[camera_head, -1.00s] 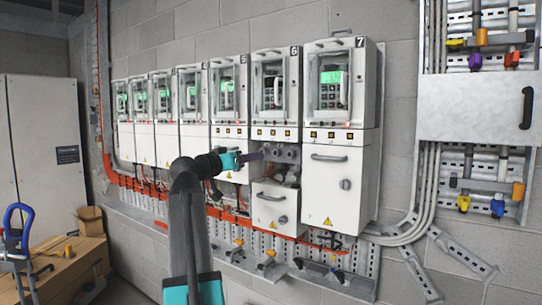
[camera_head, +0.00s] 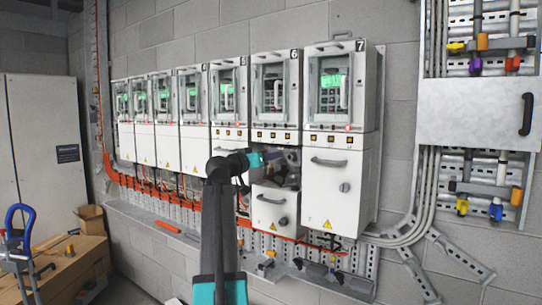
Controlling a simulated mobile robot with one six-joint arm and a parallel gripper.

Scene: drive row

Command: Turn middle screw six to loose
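The cabinet of drive six (camera_head: 272,92) is second from the right in the row. Its lower white cover (camera_head: 272,212) sits low, leaving the compartment above it open. Grey round screw heads (camera_head: 291,157) show in that opening, partly hidden by my arm; the middle one I cannot pick out clearly. My gripper (camera_head: 268,158), with teal parts, is at the left of the opening and points right toward the screws. Its tips are small and dark against them, so I cannot tell whether they touch a screw or hold anything.
Drive seven (camera_head: 339,185) stands close on the right with its lower cover closed and a handle sticking out. A perforated rail with orange cables runs below the drives.

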